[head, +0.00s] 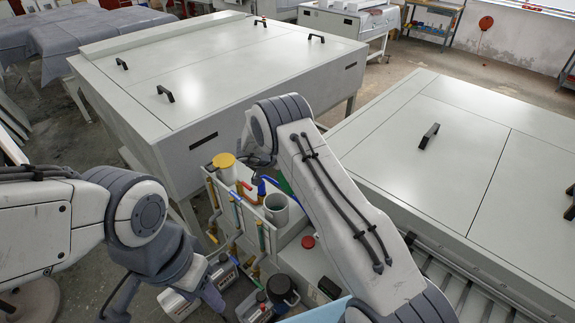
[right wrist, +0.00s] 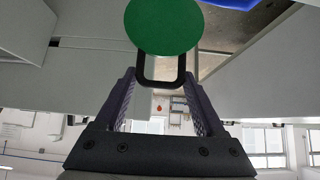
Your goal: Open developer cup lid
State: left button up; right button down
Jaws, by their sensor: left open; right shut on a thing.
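A green round lid (right wrist: 162,25) with a black loop handle (right wrist: 161,83) fills the top middle of the right wrist view. My right gripper (right wrist: 160,76) is shut on that handle. In the head view only a bit of green (head: 285,186) shows beside my right arm, and the right fingers are hidden there. A grey cup (head: 276,209) stands uncovered in the processor's rack, left of my right arm. A second cup (head: 226,176) has a yellow lid (head: 223,160). My left gripper (head: 166,302) is open and empty, low at the left, away from the cups.
Coloured pipes and valves (head: 237,212) surround the cups. A red cap (head: 308,242), a black-lidded container (head: 282,290) and white canisters (head: 180,304) are close below. Large processor cabinets (head: 220,75) (head: 480,160) stand behind and at right.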

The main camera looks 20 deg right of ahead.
grip_release()
jog(key=shift+a, duration=0.1)
jog(key=b+v, duration=0.3)
jog(key=v, duration=0.7)
jog(key=shift+r, duration=0.2)
